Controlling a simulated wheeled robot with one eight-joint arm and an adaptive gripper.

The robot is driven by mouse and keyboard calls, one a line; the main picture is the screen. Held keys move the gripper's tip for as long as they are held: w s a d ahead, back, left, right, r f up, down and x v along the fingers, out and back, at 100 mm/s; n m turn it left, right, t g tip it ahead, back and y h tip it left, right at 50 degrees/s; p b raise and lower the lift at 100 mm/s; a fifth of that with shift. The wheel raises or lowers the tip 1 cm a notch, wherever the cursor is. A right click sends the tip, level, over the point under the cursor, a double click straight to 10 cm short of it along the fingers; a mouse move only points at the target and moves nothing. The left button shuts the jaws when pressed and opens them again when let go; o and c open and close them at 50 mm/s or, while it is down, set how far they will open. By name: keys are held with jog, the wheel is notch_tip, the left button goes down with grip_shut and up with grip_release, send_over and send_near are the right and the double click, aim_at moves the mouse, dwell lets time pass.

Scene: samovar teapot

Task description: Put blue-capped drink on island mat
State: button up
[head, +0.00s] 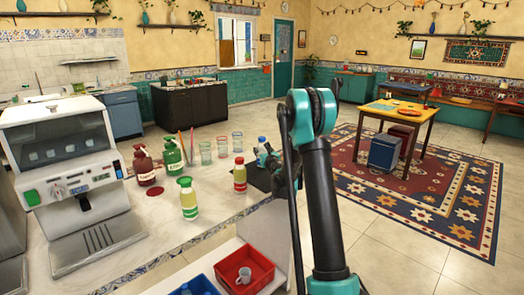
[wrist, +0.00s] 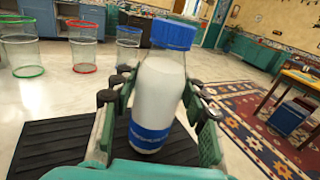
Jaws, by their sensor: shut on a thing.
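The blue-capped drink (wrist: 160,90) is a clear bottle of white liquid with a blue label. It sits between the fingers of my gripper (wrist: 158,92), which is shut on it. The bottle leans slightly in the wrist view. The dark ribbed mat (wrist: 62,145) lies beneath it; I cannot tell whether the bottle's base touches the mat. In the head view, the bottle's blue cap (head: 262,140) shows beside my gripper (head: 274,165), over the dark mat (head: 256,180) near the counter's right edge. My arm hides part of both.
A green-capped bottle (head: 188,198), pump bottles (head: 174,157) and the coffee machine (head: 72,165) are farther left. A red bin (head: 232,262) holds a mug.

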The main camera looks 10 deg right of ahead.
jog(key=o, duration=1.3)
jog(key=shift+o, duration=0.2)
jog(key=shift+r, duration=0.1)
jog(key=s, duration=0.4)
jog(key=s+d, duration=0.1)
jog(key=s, duration=0.3)
jog(key=s+d, duration=0.1)
jog(key=s, duration=0.3)
jog(key=s+d+r+m+h, duration=0.5)
jog(key=s+d+m, duration=0.1)
jog(key=m, duration=0.5)
jog(key=s+d+f+m+g+h, duration=0.3)
jog(key=s+d+m+g, duration=0.15)
jog(key=s+m, duration=0.6)
jog(key=s+a+f+m+g+y, duration=0.1)
jog(key=s+a+f+m+g, duration=0.2)
jog(key=s, duration=0.6)
jog(key=s+a+f+m+g+y, duration=0.2)
jog(key=s+a+f+m+g, duration=0.1)
jog(key=s+f+m, duration=0.3)
jog(key=s+a+f+m+g+y, duration=0.2)
jog(key=s+f+m, duration=0.3)
jog(key=s, duration=0.7)
jog(key=shift+s+a+m+g, duration=0.3)
jog(key=shift+a+m+g, duration=0.25)
jog(key=shift+m, duration=0.6)
jog(key=shift+f, duration=0.1)
